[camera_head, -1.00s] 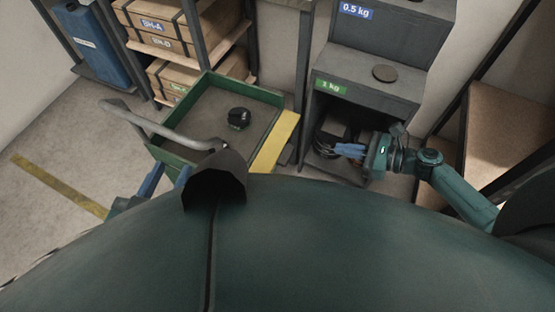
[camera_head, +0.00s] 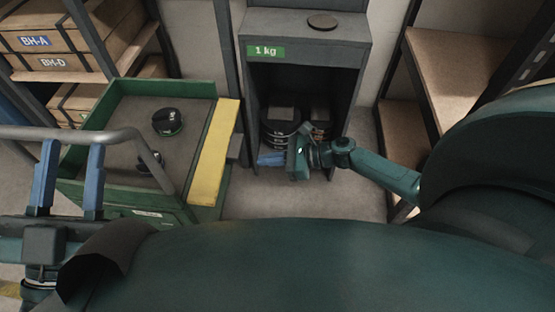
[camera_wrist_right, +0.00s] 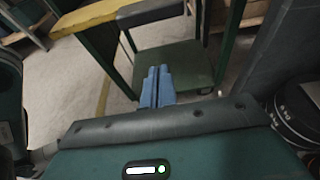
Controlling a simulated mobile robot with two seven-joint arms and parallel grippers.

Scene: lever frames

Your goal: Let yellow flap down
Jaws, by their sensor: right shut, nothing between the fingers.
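The yellow flap (camera_head: 215,155) runs along the right side of the green cart (camera_head: 150,212) and looks about level with the tray top. A dark block (camera_head: 235,148) sticks out beside its outer edge. The right wrist view shows part of the flap (camera_wrist_right: 88,17) and a dark block (camera_wrist_right: 150,11) above my fingers. My right gripper (camera_head: 266,159) is shut and empty, right of the flap, with a gap, and pointing left toward the cart; its fingertips (camera_wrist_right: 159,69) are together. My left gripper (camera_head: 73,146) is open at the cart's grey handle (camera_head: 105,133); contact is unclear.
Black round weights (camera_head: 168,121) lie in the cart tray. A dark cabinet (camera_head: 306,52) labelled 1 kg stands behind my right gripper, with weights inside and a disc (camera_head: 322,21) on top. Shelves stand on both sides. Bare floor (camera_head: 300,200) lies before the cabinet.

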